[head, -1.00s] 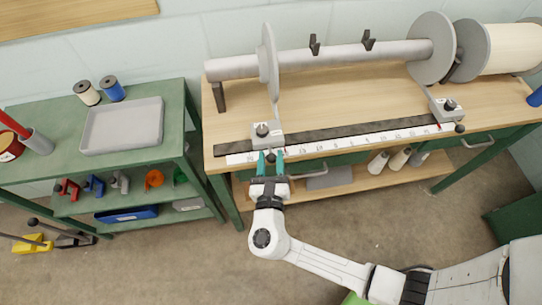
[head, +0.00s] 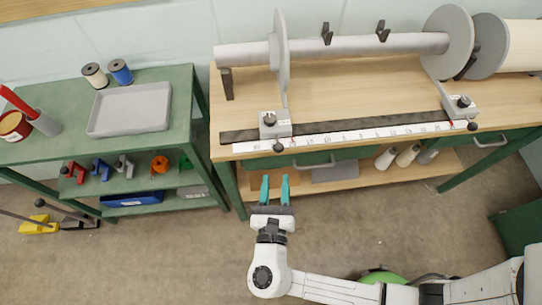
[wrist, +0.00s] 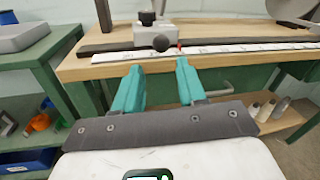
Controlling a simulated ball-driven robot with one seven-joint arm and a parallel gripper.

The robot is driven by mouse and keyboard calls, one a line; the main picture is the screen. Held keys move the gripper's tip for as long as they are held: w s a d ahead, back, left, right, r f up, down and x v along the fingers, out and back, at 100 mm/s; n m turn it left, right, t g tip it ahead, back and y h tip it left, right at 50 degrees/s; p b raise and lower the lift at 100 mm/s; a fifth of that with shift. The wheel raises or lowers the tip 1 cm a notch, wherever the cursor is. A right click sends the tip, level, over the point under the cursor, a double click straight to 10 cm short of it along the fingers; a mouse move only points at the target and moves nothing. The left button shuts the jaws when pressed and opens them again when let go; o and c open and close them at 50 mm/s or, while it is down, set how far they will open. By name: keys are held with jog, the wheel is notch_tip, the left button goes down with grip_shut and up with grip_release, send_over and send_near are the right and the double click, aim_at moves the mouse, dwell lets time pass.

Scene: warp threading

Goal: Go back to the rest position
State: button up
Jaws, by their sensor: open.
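My gripper (head: 275,190) is open and empty, with its two teal fingers pointing toward the workbench from in front of its edge. In the wrist view my gripper (wrist: 157,85) shows its fingers apart with nothing between them. The bench (head: 350,88) carries a horizontal grey roller with round flanges. Its left sliding block (head: 275,124) with a dark knob sits on the ruler rail (head: 350,138), apart from the fingers. The same block shows in the wrist view (wrist: 153,36). A right block (head: 460,106) stands at the rail's other end.
A green shelf cart (head: 180,105) stands at left, with a grey tray (head: 130,112), two spools and a red-handled tool on top. Clamps and a blue box fill its shelves. The floor (head: 170,265) in front is mostly clear.

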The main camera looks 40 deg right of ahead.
jog(key=s+d+f+m+g+y, duration=0.1)
jog(key=s+d+m+g, duration=0.2)
jog(key=d+m+g, duration=0.4)
jog(key=s+d+f+m+g+y, duration=0.25)
jog(key=d+m, duration=0.25)
jog(key=m, duration=0.4)
jog(key=s+a+r+m+g+y, duration=0.1)
jog(key=s+a+m+y, duration=0.3)
jog(key=m+y, duration=0.5)
jog(key=s+m, duration=0.1)
jog(key=m, duration=0.3)
jog(key=shift+a+r+g, duration=0.2)
jog(key=shift+g, duration=0.15)
jog(key=shift+o, duration=0.2)
jog(key=shift+y, duration=0.25)
